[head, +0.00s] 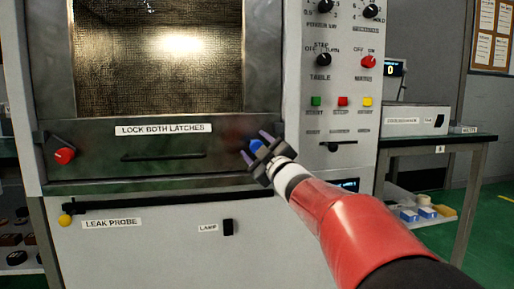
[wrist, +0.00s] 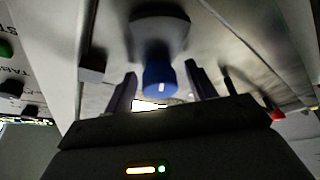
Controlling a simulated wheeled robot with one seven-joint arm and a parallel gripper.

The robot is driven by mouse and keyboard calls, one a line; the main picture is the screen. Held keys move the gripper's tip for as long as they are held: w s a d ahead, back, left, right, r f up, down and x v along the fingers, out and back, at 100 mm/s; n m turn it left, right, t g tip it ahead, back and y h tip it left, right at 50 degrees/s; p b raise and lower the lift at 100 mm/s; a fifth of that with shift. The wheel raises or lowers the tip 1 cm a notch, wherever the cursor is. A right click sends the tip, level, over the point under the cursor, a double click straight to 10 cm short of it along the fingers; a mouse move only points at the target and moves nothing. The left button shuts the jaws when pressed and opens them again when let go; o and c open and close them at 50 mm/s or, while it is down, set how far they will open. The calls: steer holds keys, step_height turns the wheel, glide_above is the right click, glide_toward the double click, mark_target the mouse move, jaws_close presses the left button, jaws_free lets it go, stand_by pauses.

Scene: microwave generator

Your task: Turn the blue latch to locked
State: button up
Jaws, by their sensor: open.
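In the wrist view the blue knob (wrist: 160,78) shows a white mark and sits between my two fingertips (wrist: 160,85), with a gap on each side. I cannot tell whether it is locked. A red latch (head: 64,155) is at the door's lower left.
A dark door handle (head: 163,156) lies left of my gripper. Below are a long black bar (head: 150,203) and a lamp switch (head: 228,227). The control panel (head: 340,90) with knobs and buttons is at right. A side table (head: 440,140) stands further right.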

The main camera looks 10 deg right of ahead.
steer(key=shift+c, duration=0.5)
steer(key=c, duration=0.9)
steer(key=shift+n, duration=0.3)
steer(key=n+g+y+p, duration=0.1)
steer(key=n+g+p, duration=0.1)
steer(key=n, duration=0.2)
steer(key=shift+r+p, duration=0.15)
steer(key=shift+p, duration=0.25)
steer(key=n+g+p, duration=0.1)
steer(key=n, duration=0.1)
steer(key=n+p, duration=0.2)
steer(key=n, duration=0.1)
steer(key=shift+g, duration=0.4)
steer(key=n+g+h+p, duration=0.1)
steer(key=n+p, duration=0.2)
steer(key=p, duration=0.1)
steer(key=shift+n, duration=0.4)
steer(key=shift+n+g+h+p, duration=0.7)
steer(key=shift+n+p, duration=1)
steer(key=shift+n, duration=0.1)
steer(key=shift+f, duration=0.2)
